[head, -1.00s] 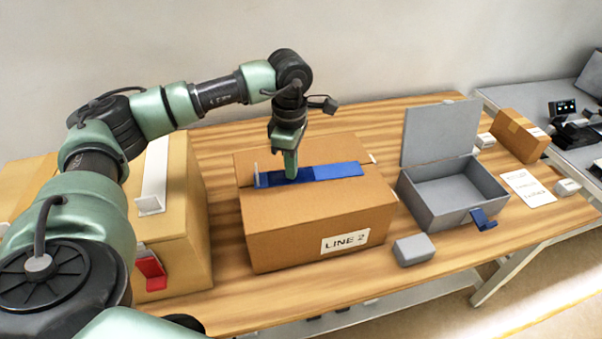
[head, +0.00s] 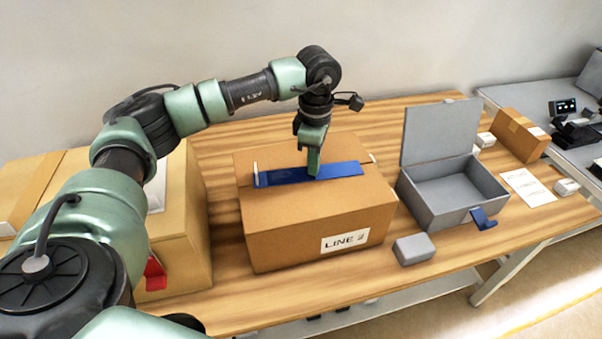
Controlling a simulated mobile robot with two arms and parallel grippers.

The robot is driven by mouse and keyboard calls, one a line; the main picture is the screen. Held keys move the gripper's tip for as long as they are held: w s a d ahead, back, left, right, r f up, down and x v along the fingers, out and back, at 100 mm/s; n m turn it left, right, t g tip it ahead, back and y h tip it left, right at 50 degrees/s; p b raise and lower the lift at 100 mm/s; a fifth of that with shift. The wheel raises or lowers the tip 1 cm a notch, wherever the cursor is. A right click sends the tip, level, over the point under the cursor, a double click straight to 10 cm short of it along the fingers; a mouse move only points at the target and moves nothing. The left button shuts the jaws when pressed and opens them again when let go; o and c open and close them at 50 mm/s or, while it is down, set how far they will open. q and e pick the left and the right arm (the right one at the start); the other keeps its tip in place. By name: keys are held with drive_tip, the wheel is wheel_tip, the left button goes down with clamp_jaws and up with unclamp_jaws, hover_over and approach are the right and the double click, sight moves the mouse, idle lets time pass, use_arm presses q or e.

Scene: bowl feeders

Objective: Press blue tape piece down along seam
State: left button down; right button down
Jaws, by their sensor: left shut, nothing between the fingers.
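The blue tape piece (head: 341,169) lies flat along the top seam of the cardboard box marked LINE 2 (head: 285,220). Its left end has a small upright white tab at the box's left edge. My left gripper (head: 313,172) points down with its green fingertips shut and empty, on or just above the tape, a little right of its middle. The fingers hide a small part of the tape. I cannot tell for sure whether the tips touch it. My right gripper is not in view.
A larger box (head: 190,220) with a red tab stands close on the left. On the right are an open grey box (head: 426,213) with a blue latch, a small grey block (head: 414,249), a white sheet (head: 527,187) and a small carton (head: 513,138). Bare table lies behind the taped box.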

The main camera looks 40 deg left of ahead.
sight(330, 171)
use_arm(q)
drive_tip(key=shift+w+d+f, duration=0.1)
drive_tip(key=shift+w+d, duration=1.15)
drive_tip(key=shift+d, duration=0.25)
drive_tip(key=shift+w+d, duration=1.65)
drive_tip(key=shift+w, duration=0.1)
drive_tip(key=shift+a+r, duration=0.15)
drive_tip(key=shift+r, duration=0.05)
wheel_tip(330, 171, up, 7)
drive_tip(key=p, duration=0.4)
drive_tip(key=shift+s+f, duration=0.1)
drive_tip(key=shift+s, duration=0.05)
